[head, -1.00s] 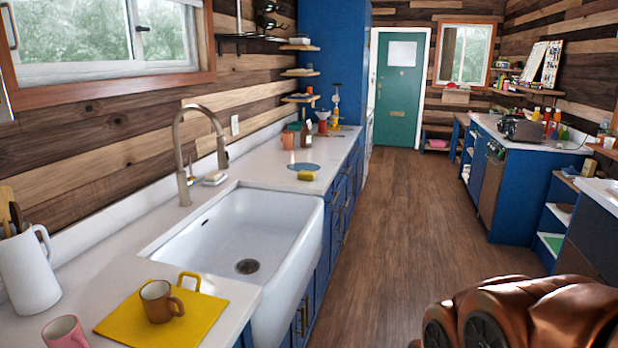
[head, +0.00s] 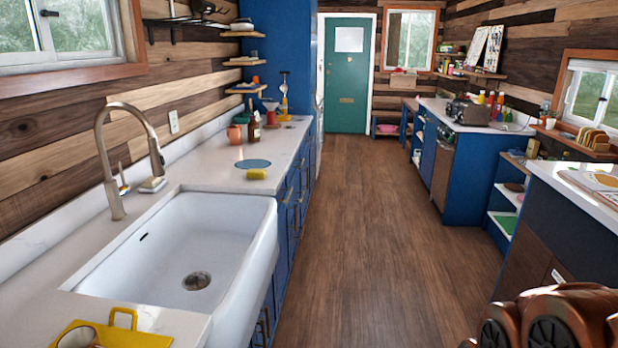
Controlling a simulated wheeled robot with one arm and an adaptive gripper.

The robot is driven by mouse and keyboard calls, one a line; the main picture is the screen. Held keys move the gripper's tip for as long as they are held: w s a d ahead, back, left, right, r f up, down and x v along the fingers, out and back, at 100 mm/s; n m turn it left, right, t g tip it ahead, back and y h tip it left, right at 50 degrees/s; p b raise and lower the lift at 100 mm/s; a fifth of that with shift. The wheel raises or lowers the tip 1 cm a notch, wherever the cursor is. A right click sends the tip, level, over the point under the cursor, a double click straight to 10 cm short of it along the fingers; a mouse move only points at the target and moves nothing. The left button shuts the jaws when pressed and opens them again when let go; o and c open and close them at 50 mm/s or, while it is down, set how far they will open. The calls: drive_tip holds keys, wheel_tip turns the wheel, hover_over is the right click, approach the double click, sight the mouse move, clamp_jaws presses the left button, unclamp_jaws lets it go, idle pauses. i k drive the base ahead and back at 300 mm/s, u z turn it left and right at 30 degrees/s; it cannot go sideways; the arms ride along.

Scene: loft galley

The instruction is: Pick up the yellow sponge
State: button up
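The yellow sponge (head: 257,174) lies on the white counter just beyond the sink, near the counter's front edge. A round blue mat (head: 253,164) lies right behind it. A copper-coloured part of my own arm shows at the bottom right corner. My gripper's fingers cannot be made out, so its opening and its distance from the sponge are hidden.
The white sink (head: 190,240) and tall faucet (head: 125,160) are in the left foreground. The wooden floor (head: 370,230) is clear between the counters up to the green door (head: 346,85).

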sight(251, 173)
drive_tip(key=i, duration=3.8)
drive_tip(key=u, duration=3.5)
